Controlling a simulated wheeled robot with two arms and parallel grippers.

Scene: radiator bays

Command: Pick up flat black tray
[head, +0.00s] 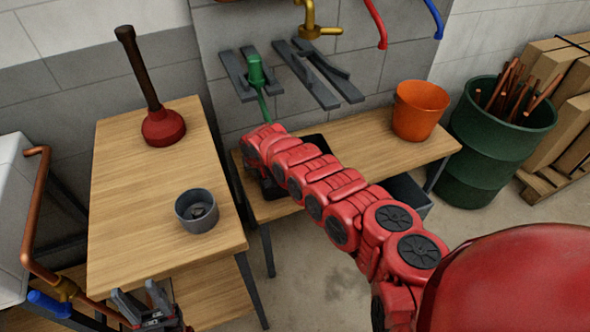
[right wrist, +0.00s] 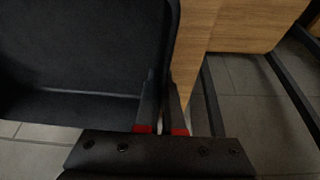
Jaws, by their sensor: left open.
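The flat black tray (head: 318,141) is on the lower wooden bench in the head view, mostly hidden under my red right arm. In the right wrist view the tray (right wrist: 85,60) fills the left side, its dark inner face towards the camera. My right gripper (right wrist: 161,92) is at its edge, the two fingers close together with the tray's rim between them. My right fingertips are hidden in the head view. My left gripper (head: 143,302) is low at the left in the head view, open and empty, in front of the taller bench.
The taller wooden bench (head: 150,220) holds a plunger (head: 163,125) and a grey cup (head: 196,211). An orange bucket (head: 418,110) stands at the lower bench's (head: 365,140) right end. A green barrel (head: 495,145) of copper pipes stands further right. A green-handled tool (head: 257,75) hangs on the wall.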

